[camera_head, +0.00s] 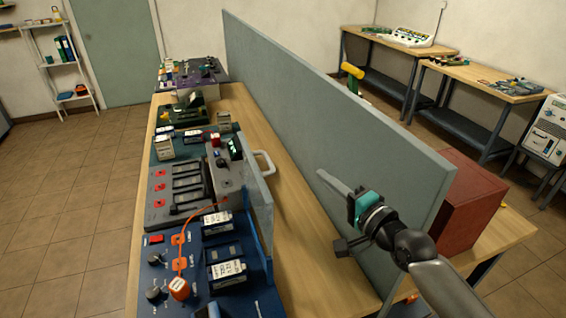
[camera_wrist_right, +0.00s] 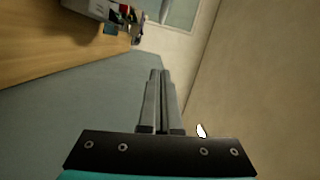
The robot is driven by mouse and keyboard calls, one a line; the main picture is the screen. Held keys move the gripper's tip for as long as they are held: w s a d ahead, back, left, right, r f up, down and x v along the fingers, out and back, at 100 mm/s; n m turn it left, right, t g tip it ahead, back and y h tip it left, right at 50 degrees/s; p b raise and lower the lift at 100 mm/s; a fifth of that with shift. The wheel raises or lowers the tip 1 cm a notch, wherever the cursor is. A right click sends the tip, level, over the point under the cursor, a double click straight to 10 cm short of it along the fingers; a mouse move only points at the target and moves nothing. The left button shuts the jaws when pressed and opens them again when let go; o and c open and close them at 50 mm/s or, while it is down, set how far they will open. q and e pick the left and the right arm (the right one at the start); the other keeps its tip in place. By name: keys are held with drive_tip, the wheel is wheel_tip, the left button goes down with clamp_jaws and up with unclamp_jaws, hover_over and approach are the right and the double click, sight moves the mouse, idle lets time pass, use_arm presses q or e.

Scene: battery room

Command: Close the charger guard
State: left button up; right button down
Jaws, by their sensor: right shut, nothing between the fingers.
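The charger guard (camera_head: 259,192) appears to be a pale, see-through panel standing upright along the right edge of the charger (camera_head: 180,188), with a white handle (camera_head: 266,162) at its far end. Whether it is fully open is hard to tell. My right gripper (camera_head: 321,174) is to the right of the guard, near the grey partition, with its fingers together and empty. It is apart from the handle. In the right wrist view the two fingers (camera_wrist_right: 160,76) lie side by side with nothing between them. My left gripper is not in view.
A tall grey partition (camera_head: 300,100) runs along the bench (camera_head: 310,270), close to my right gripper. A blue unit with batteries (camera_head: 225,270) and an orange cable stands in front of the charger. A red box (camera_head: 465,205) sits beyond the partition. Bare wood lies between guard and partition.

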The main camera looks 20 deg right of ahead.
drive_tip(key=w+a+f+p, duration=0.1)
drive_tip(key=w+a, duration=0.5)
drive_tip(key=w, duration=0.3)
drive_tip(key=shift+w+a+p, duration=0.15)
drive_tip(key=shift+a+p, duration=0.15)
drive_tip(key=shift+p, duration=0.05)
drive_tip(key=shift+f, duration=0.1)
drive_tip(key=shift+w, duration=0.1)
